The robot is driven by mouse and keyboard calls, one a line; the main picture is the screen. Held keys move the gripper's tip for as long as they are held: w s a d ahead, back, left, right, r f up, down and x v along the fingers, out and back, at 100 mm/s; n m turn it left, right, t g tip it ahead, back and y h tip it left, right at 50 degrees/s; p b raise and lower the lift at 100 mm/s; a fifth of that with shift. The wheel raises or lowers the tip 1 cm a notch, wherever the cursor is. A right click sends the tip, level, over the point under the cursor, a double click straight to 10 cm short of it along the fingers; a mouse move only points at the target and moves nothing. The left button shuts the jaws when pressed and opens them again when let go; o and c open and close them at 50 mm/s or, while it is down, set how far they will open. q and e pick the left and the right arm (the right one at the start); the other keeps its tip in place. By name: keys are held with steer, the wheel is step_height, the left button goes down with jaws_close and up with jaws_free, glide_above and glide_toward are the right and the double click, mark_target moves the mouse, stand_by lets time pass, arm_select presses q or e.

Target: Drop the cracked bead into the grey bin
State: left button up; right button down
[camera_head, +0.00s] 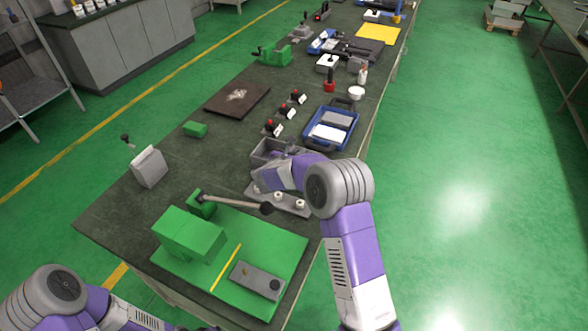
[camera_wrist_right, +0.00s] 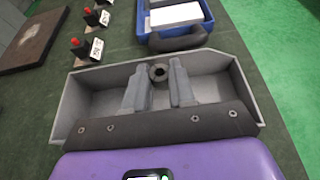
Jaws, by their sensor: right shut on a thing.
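The grey bin (camera_head: 262,146) is an open box on the dark workbench, and its walls show around my gripper in the right wrist view (camera_wrist_right: 78,98). My right gripper (camera_wrist_right: 157,74) is over the bin, its two fingers shut on a small dark ring-shaped bead (camera_wrist_right: 159,75) held between the tips. The bead appears above or within the bin opening; its exact height and any crack cannot be made out. In the head view my right wrist hides the bead and part of the bin. My left arm shows at the lower left, with its gripper out of view.
A grey plate with white round pieces (camera_head: 279,201) lies just in front of the bin. A green press with a lever (camera_head: 189,236) stands nearer. A blue case (camera_head: 331,128) and several red-topped switches (camera_head: 284,112) are behind. A brown board (camera_head: 237,99) lies left.

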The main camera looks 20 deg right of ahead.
steer(key=shift+f, duration=0.25)
steer(key=c, duration=0.9)
jaws_free()
steer(key=shift+o, duration=0.2)
steer(key=shift+r, duration=0.15)
step_height(320, 180, up, 10)
steer(key=p, duration=0.2)
